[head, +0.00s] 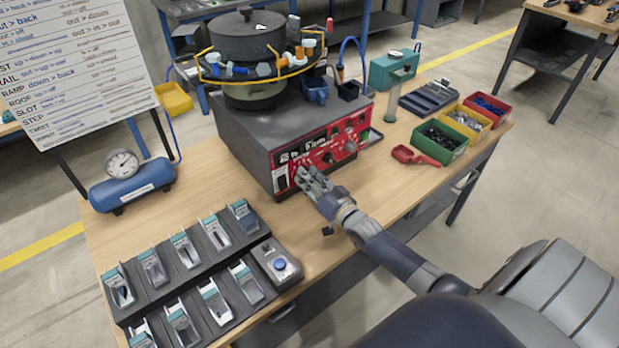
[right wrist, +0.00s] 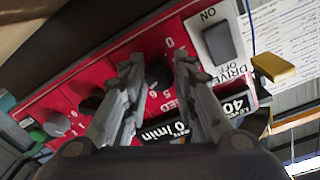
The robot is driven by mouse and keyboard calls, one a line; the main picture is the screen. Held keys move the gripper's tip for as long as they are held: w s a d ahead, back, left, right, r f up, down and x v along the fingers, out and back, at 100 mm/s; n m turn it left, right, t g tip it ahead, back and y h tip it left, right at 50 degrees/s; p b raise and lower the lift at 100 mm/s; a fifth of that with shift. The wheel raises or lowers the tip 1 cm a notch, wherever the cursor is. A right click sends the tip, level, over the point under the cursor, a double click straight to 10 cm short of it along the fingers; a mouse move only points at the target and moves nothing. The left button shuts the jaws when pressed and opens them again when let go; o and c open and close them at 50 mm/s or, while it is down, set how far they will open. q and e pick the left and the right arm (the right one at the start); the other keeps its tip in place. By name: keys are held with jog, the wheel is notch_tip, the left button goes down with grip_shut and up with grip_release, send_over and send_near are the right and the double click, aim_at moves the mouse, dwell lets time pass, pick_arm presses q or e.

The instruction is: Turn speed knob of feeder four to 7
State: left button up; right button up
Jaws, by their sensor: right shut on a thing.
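The bowl feeder (head: 247,45) stands on a grey box with a red front panel (head: 352,140). My right gripper (head: 312,183) is at the lower left of this panel. In the right wrist view its two fingers (right wrist: 158,66) are closed around a black knob (right wrist: 157,77), one on each side. Printed digits and the letters "ED" show around this knob; its pointer setting is hidden by the fingers. A black rocker switch (right wrist: 219,43) marked ON, OFF and DRIVE is beside it. The feeder's number cannot be read. My left gripper is not in view.
A display (right wrist: 238,105) reads 40. On the table are a blue air tank (head: 133,187), racks of parts (head: 190,262), a red scoop (head: 413,156) and coloured bins (head: 445,141). Bare wood lies before the feeder.

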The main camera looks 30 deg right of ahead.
jog(key=shift+f+m, duration=0.1)
jog(key=shift+m, duration=0.4)
jog(key=shift+c, duration=0.2)
jog(key=o, duration=1)
jog(key=shift+o, duration=0.4)
jog(key=s, duration=1.2)
jog(key=shift+d+r, duration=0.2)
jog(key=shift+f, duration=0.1)
